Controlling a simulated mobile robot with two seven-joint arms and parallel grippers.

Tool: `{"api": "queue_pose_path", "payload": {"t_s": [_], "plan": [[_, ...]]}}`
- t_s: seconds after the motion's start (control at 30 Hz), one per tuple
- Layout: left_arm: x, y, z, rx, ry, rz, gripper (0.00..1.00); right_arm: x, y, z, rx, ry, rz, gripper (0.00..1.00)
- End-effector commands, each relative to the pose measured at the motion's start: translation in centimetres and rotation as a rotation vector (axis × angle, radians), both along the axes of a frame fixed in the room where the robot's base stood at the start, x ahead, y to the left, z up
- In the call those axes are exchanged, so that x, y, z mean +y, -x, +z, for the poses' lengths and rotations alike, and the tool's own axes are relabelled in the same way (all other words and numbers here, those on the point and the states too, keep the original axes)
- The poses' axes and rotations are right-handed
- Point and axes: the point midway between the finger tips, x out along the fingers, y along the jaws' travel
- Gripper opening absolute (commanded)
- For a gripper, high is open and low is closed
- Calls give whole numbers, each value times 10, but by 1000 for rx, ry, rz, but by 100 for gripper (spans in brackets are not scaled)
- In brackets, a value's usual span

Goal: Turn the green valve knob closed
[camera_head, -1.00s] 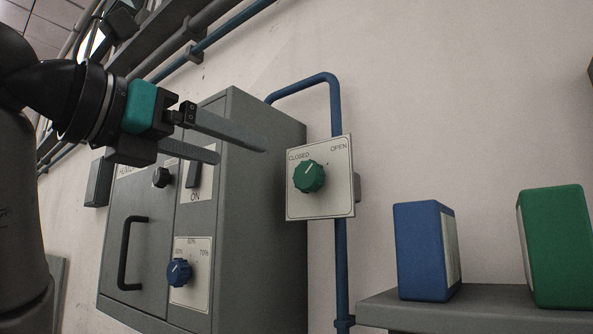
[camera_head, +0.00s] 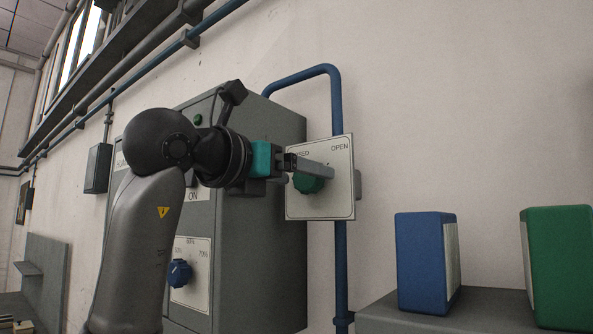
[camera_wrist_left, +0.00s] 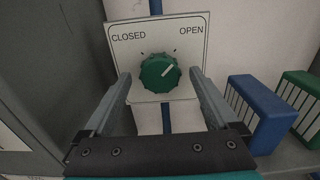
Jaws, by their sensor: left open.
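The green valve knob (camera_wrist_left: 159,73) sits on a pale plate (camera_wrist_left: 190,50) marked CLOSED at left and OPEN at right. In the left wrist view its white pointer line is tilted to the upper right, toward OPEN. My left gripper (camera_head: 318,172) is open in front of the plate. In the left wrist view its two fingers (camera_wrist_left: 160,84) stand on either side of the knob, with gaps between them and it. In the head view the fingers partly cover the knob (camera_head: 308,184) and the CLOSED label. My right gripper is not in view.
A grey cabinet (camera_head: 262,240) with a blue knob (camera_head: 179,273) stands left of the plate. A blue pipe (camera_head: 341,270) runs behind the plate. A blue box (camera_head: 420,260) and a green box (camera_head: 562,265) stand on a grey shelf (camera_head: 480,312) at right.

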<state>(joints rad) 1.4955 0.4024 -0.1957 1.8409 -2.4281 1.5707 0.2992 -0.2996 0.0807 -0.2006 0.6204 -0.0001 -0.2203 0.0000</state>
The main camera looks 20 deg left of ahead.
Motion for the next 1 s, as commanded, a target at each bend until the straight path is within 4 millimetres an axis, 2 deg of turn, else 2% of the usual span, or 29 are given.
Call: {"api": "queue_pose_path", "payload": {"t_s": [0.13,0.9,1.0], "plan": [[0,0,0,1,0,0,94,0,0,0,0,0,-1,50],[0,0,0,0,0,0,8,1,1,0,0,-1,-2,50],[1,1,0,1,2,1,8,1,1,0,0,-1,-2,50]]}}
